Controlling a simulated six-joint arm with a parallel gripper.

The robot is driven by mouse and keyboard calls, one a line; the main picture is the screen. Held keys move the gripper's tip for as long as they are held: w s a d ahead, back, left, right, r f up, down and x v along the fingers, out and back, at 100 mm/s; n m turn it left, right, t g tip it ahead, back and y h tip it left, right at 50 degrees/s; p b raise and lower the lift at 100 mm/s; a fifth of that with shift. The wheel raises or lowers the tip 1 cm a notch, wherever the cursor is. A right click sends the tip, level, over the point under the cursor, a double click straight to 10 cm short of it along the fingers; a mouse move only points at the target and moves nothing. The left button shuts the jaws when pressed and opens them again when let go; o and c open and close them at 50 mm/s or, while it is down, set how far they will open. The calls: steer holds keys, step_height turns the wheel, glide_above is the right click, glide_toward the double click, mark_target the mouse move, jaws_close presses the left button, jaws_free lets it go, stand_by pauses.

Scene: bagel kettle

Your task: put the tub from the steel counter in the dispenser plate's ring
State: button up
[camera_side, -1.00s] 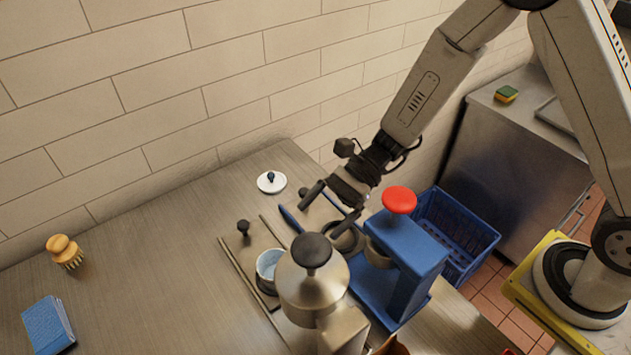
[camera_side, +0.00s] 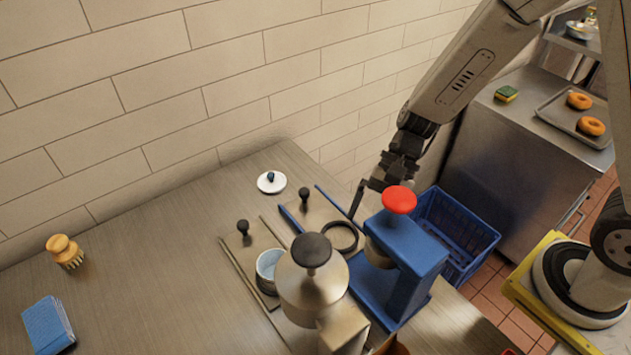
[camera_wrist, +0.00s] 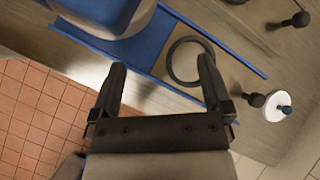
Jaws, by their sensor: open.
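A small light-blue tub (camera_side: 268,266) stands upright on the sliding plate beside the steel machine, with a dark band at its foot. It lies well left of my gripper. A dark ring (camera_side: 340,236) lies empty on the plate between blue rails, by the blue dispenser (camera_side: 410,248). The ring also shows in the wrist view (camera_wrist: 171,62). My gripper (camera_side: 372,198) hangs near the blue dispenser, by its red knob, which partly hides it. In the wrist view my gripper (camera_wrist: 161,68) is open and empty, with the ring partly behind the right finger.
The steel machine (camera_side: 312,285) with a black knob stands at the front. A white lid (camera_side: 271,182) lies at the back. A brush (camera_side: 65,251) and blue cloth (camera_side: 48,325) lie left. A blue crate (camera_side: 468,235) sits right, below counter level. A tray (camera_side: 555,116) holds orange rings.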

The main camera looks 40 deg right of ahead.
steer(key=d+r+n+t+h, duration=0.1)
steer(key=d+n+t+h, duration=0.1)
steer(key=d+n+h, duration=0.2)
steer(key=s+d+r+n+t+h, duration=0.1)
steer(key=d+r+n+t+h, duration=0.1)
steer(key=d+n, duration=0.4)
steer(key=d+t+h, duration=0.1)
steer(key=d, duration=0.2)
steer(key=shift+d+r+h, duration=0.25)
steer(key=shift+r+h, duration=0.05)
steer(key=shift+h, duration=0.1)
